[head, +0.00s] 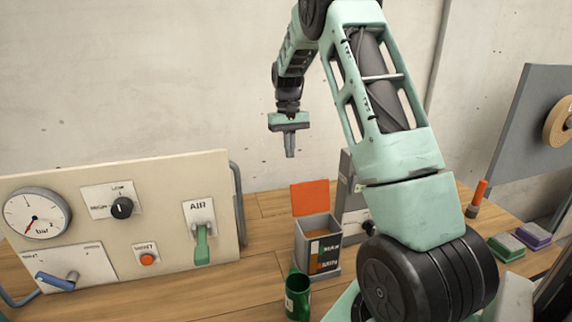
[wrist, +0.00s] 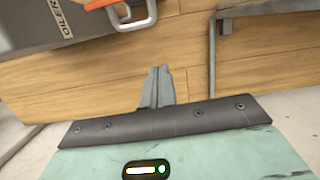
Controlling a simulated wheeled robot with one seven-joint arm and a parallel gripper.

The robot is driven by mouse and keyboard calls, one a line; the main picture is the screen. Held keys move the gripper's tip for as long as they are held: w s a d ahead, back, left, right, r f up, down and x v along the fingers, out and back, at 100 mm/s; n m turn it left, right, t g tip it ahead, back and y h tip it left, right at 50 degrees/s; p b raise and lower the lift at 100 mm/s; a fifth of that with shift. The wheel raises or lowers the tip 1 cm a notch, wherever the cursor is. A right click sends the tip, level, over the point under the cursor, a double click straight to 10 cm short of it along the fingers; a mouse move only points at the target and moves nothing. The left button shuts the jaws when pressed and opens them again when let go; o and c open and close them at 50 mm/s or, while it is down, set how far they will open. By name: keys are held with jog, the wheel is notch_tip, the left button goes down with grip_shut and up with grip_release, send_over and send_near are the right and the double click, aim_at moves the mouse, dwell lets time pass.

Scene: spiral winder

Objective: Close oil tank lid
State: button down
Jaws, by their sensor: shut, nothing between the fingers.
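The oil tank (head: 318,230) is a grey box on the wooden bench, with a level gauge on its front. Its orange lid (head: 311,198) stands open, upright at the back edge. My gripper (head: 290,155) is shut and empty, pointing down in the air above the lid and apart from it. In the wrist view my closed fingers (wrist: 158,85) are over bare wood. An orange edge (wrist: 103,4), apparently the lid, shows at the top of that view beside a grey panel marked OILER (wrist: 62,20). Most of the tank is outside the wrist view.
A green can (head: 298,297) stands in front of the tank. A control panel (head: 120,215) with gauge, knobs and green AIR lever is at left, with a grey rail (head: 238,205) at its edge. My arm covers the bench right of the tank. Sponge-like blocks (head: 506,246) lie farther right.

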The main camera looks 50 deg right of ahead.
aim_at(308, 195)
jog(key=s+f+p, duration=0.4)
jog(key=f+p, duration=0.1)
jog(key=f, duration=0.2)
jog(key=shift+s+a+f+m+p, duration=0.25)
jog(key=shift+f+m+p, duration=0.05)
jog(key=shift+f+p, duration=0.1)
dwell(0.5)
jog(key=shift+s+a+r+t+b, duration=0.1)
jog(key=shift+s+r+t+b, duration=0.15)
jog(key=shift+b, duration=0.35)
